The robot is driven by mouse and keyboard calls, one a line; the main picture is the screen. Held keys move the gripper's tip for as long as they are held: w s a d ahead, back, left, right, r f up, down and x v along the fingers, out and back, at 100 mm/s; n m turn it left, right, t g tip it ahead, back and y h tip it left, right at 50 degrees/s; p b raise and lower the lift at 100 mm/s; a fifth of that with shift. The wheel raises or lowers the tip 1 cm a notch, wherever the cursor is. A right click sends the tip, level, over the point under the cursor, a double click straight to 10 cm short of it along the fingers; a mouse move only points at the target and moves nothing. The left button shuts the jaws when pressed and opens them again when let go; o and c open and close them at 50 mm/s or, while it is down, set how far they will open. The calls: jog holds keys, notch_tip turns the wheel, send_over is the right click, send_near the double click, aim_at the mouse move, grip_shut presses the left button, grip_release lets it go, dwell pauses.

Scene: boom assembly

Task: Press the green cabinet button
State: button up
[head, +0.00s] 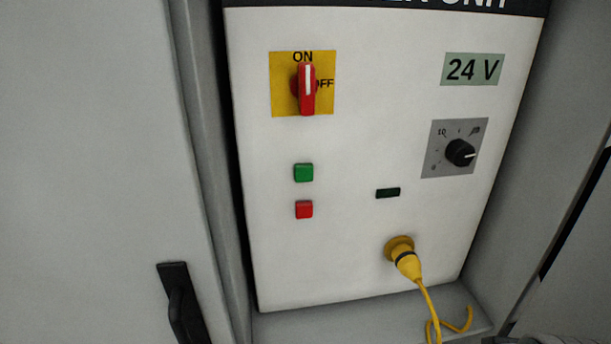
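The green button (304,173) is a small square on the white cabinet panel (350,225), left of the panel's middle. A red square button (304,209) sits directly below it. Above it is a red rotary switch (307,90) on a yellow plate marked ON and OFF, its handle upright. My gripper does not show in the head view, so its place relative to the green button cannot be seen.
A black knob (460,152) and a small dark display (388,193) are to the right. A yellow plug (404,259) with a hanging cable sits low. The cabinet door (90,150) with a black handle (183,305) stands at left. The panel front is clear.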

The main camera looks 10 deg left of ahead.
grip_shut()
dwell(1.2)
